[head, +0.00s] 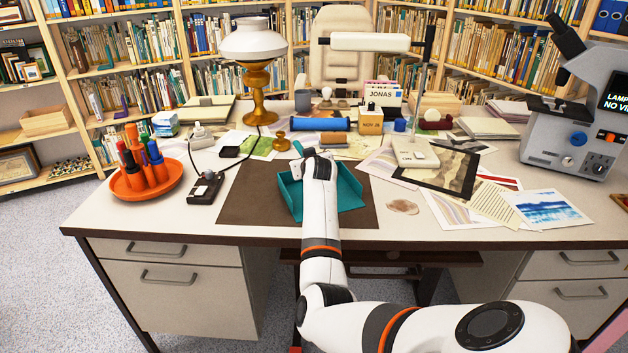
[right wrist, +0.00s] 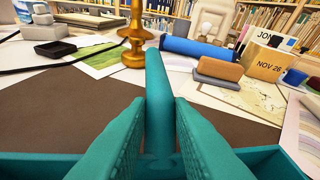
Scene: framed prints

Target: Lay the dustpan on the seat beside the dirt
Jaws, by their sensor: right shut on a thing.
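The teal dustpan (head: 352,196) is over the brown desk mat (head: 245,195) at the middle front of the desk; I cannot tell whether it touches the mat. In the right wrist view the handle (right wrist: 158,85) stands between the fingers, and the pan's walls (right wrist: 278,160) show low at both sides. A cream chair (head: 342,50) stands behind the desk; its seat is mostly hidden. I can make out no dirt on a seat. My left gripper is not in view.
An orange tray (head: 172,186) of markers and a black power strip (head: 205,187) lie left of the mat. A brass lamp (head: 255,80), a blue roll (head: 320,124) and a white desk lamp (head: 415,152) stand behind. Prints and a microscope (head: 575,140) are at right.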

